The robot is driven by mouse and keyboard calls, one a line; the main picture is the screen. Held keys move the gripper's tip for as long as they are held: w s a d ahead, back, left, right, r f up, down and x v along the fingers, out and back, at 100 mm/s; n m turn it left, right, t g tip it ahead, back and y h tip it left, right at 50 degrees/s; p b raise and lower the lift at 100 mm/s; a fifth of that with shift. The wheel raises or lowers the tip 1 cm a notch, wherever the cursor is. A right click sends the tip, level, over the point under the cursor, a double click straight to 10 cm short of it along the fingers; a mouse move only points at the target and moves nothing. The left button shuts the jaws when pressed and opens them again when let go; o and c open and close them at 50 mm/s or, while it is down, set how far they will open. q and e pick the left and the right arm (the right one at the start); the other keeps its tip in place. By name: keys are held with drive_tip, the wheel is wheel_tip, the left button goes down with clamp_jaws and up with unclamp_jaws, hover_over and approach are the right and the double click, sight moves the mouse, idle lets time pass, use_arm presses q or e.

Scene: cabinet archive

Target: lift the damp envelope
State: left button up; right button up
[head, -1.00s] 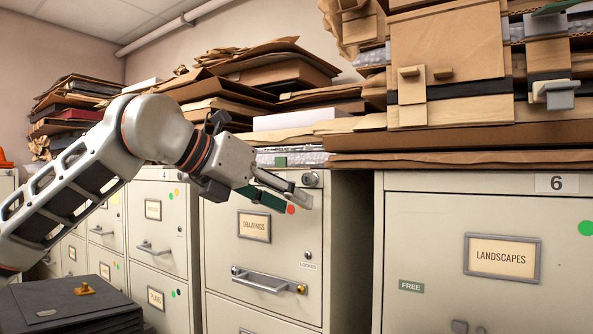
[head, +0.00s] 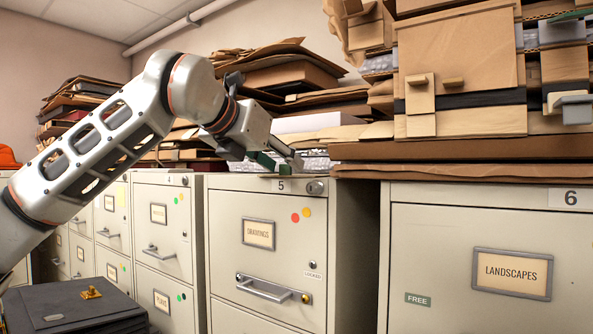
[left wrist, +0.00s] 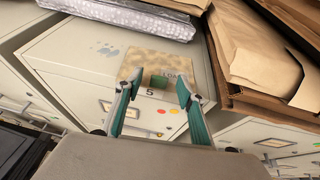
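The damp envelope (left wrist: 145,58) is tan with darker blotchy edges, a green patch and partly hidden lettering. In the left wrist view it lies flat on top of cabinet 5 (left wrist: 58,62), near the front edge. My left gripper (left wrist: 158,88) is open and empty. Its teal-padded fingers stand apart at either side of the envelope's near part; I cannot tell whether they touch it. In the head view the left gripper (head: 285,164) is at the top front edge of cabinet 5, and the envelope is hard to make out there. My right gripper is not in view.
A bubble-wrapped packet (left wrist: 135,14) lies behind the envelope. Brown parcels (left wrist: 255,50) crowd its right side. Bluish wet spots (left wrist: 105,48) mark the cabinet top at left, which is otherwise bare. Cabinet 6 (head: 430,240) stands to the right, and a dark box (head: 60,305) sits low at left.

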use_arm(q)
drive_tip(key=shift+w+d+f, duration=0.1)
drive_tip(key=shift+w+f, duration=0.05)
drive_tip(key=shift+w, duration=0.2)
drive_tip(key=c, duration=1.1)
drive_tip(key=shift+o, duration=0.2)
drive_tip(key=shift+s, duration=0.1)
wheel_tip(320, 180, up, 7)
drive_tip(key=s+a+b, duration=0.4)
drive_tip(key=s+a, duration=0.7)
drive_tip(key=s, duration=0.5)
drive_tip(key=shift+a+b, duration=0.35)
drive_tip(key=shift+a, duration=0.05)
clamp_jaws()
